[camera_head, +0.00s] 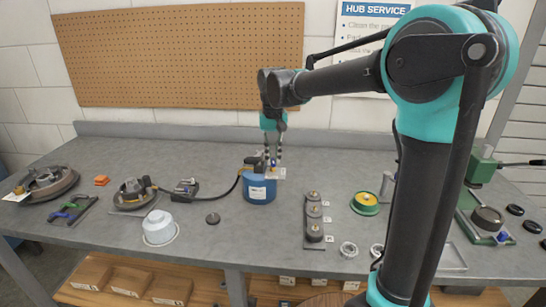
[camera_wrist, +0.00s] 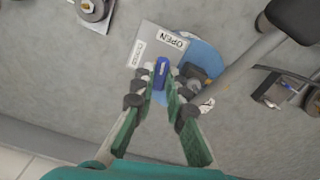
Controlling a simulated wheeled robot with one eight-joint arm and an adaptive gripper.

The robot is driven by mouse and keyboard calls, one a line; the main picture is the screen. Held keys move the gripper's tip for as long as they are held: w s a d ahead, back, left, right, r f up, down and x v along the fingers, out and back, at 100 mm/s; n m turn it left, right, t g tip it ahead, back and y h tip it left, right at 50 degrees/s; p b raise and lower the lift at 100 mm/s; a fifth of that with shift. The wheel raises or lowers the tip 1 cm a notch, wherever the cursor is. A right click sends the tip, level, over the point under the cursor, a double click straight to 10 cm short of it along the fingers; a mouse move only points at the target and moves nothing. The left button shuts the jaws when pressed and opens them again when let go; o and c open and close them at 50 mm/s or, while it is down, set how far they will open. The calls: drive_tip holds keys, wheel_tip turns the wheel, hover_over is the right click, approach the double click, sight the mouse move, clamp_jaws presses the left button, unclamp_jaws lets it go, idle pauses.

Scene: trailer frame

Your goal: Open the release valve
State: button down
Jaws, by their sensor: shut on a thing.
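The release valve's blue handle (camera_wrist: 161,68) shows between my fingertips in the wrist view. The valve sits on top of a blue tank (camera_head: 259,188), which stands at the middle of the bench in the head view. My gripper (camera_head: 273,158) reaches down onto the tank's top from above. In the wrist view my gripper (camera_wrist: 162,88) is shut on the blue handle, one finger on each side. The fingers hide part of the valve's base.
A rail with several round parts (camera_head: 314,218) stands right of the tank. A pegboard (camera_head: 180,58) hangs behind.

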sight(273, 160)
drive_tip(key=shift+m, duration=1.1)
drive_tip(key=c, duration=1.5)
unclamp_jaws()
drive_tip(key=shift+c, duration=0.2)
wheel_tip(273, 160, up, 12)
